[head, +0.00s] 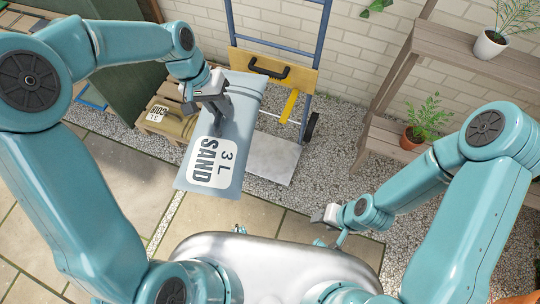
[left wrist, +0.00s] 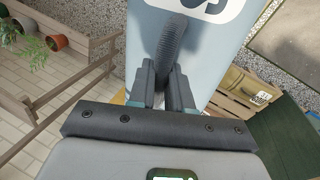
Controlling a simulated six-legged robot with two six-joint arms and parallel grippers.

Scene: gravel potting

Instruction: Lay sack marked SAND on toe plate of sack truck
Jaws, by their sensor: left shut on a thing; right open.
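The grey-blue sack marked SAND (head: 237,122) hangs in the air, tilted, with its 3 L label facing up. My left gripper (head: 222,110) is shut on the dark handle of the sack. In the left wrist view the fingers (left wrist: 165,98) close around the handle (left wrist: 172,45), with the sack (left wrist: 220,55) behind it. The sack truck (head: 270,62) has a blue frame and a yellow panel and stands against the wall. Its grey toe plate (head: 280,160) lies right of the sack, which hides its left part. My right gripper (head: 336,232) is open and empty, low in front, apart from the sack.
A second, tan sack (head: 174,124) lies on a wooden pallet at the left; it also shows in the left wrist view (left wrist: 245,92). A wooden shelf (head: 455,60) with potted plants stands at the right. Gravel (head: 340,150) surrounds the truck.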

